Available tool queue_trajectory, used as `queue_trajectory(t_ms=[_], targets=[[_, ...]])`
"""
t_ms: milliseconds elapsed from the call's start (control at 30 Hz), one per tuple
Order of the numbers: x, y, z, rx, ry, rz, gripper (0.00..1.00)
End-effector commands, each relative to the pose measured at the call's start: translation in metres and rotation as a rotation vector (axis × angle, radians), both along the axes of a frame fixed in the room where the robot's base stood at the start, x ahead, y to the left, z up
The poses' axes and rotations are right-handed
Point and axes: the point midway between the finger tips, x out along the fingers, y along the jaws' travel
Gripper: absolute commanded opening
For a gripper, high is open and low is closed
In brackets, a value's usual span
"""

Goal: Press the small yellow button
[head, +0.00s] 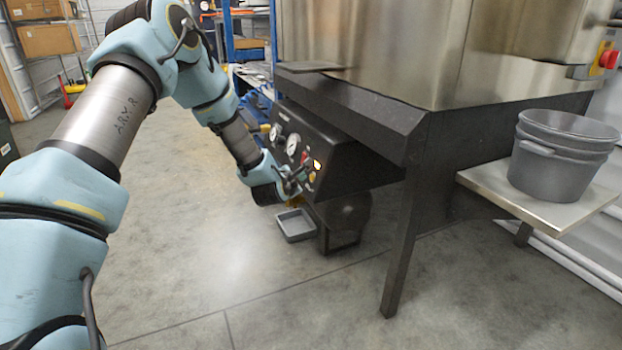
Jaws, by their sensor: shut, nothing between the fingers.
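The black control panel (330,155) is on the side of the steel hopper machine. Near its right end are a small glowing yellow-orange spot (317,164) and, just below it, a second small yellow spot (312,177). At this size I cannot tell which is the button and which is a lamp. My gripper (302,176) is shut and empty, in front of the panel just left of these spots. I cannot tell whether its tips touch the panel. My gripper and wrist hide part of the panel's lower edge.
Round gauges (292,144) and a red control (304,158) sit close left of the yellow spots. A grey tray (294,225) lies below. A dark machine leg (403,245) and a shelf (543,203) with grey buckets (561,158) stand right. The front floor is clear.

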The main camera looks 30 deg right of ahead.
Motion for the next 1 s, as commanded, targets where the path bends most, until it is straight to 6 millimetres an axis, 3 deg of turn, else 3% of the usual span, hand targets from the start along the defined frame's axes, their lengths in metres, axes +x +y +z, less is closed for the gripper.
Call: queue_trajectory(t_ms=[1000], targets=[[-0.002, -0.012, -0.004, 0.0, 0.0, 0.0, 0.0]])
